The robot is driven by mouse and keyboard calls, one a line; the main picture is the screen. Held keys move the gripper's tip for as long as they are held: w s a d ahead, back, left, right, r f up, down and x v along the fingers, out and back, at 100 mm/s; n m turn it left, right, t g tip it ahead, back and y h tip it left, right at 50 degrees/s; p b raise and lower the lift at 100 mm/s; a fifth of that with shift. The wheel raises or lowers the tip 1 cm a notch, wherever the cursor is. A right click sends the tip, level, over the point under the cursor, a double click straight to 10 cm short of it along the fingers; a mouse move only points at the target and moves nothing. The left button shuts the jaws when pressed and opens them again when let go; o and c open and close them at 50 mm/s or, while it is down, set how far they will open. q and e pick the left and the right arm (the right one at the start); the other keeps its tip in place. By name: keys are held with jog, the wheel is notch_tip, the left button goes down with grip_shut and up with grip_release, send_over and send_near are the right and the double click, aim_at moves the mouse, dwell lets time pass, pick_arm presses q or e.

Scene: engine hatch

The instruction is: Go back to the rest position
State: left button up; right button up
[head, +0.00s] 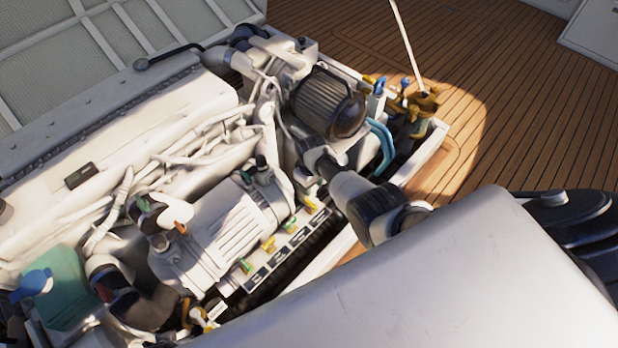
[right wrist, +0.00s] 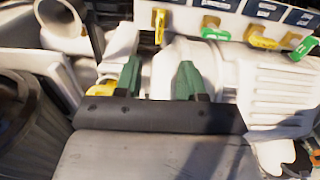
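My right gripper (right wrist: 159,78) shows in the right wrist view with its two green fingers apart and nothing held between them. White engine parts and coloured handles lie beyond the fingers. In the head view my right arm reaches in from the lower right over the near edge of the engine (head: 215,235). Its far end is beside the dark ribbed round filter (head: 328,102); I cannot make out the fingertips there. My left gripper is not in either view.
A row of yellow and green handles (head: 268,243) with dark labels lines the engine's near side. Blue hoses (head: 380,145) and brown fittings (head: 425,100) stand close to the arm. A thin rod (head: 408,45) rises behind. Wooden deck (head: 540,100) lies open at the upper right.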

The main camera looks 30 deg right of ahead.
jog(key=s+a+f+t, duration=0.1)
jog(key=s+f, duration=0.2)
jog(key=s, duration=0.9)
jog(key=s+a+r+m+t, duration=0.15)
jog(key=s+r, duration=0.25)
jog(key=s, duration=0.4)
jog(key=s+a+r+m, duration=0.1)
jog(key=s+a+r, duration=0.2)
jog(key=s, duration=0.4)
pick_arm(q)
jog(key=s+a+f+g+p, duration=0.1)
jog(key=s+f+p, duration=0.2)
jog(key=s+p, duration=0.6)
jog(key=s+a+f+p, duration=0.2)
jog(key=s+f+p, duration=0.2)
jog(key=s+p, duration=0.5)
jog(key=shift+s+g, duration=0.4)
pick_arm(e)
jog(key=s+d+f, duration=0.1)
jog(key=s+f, duration=0.2)
jog(key=s, duration=0.6)
jog(key=s+d+f+g, duration=0.1)
jog(key=s+f, duration=0.3)
jog(key=s, duration=0.6)
jog(key=shift+d+n, duration=0.45)
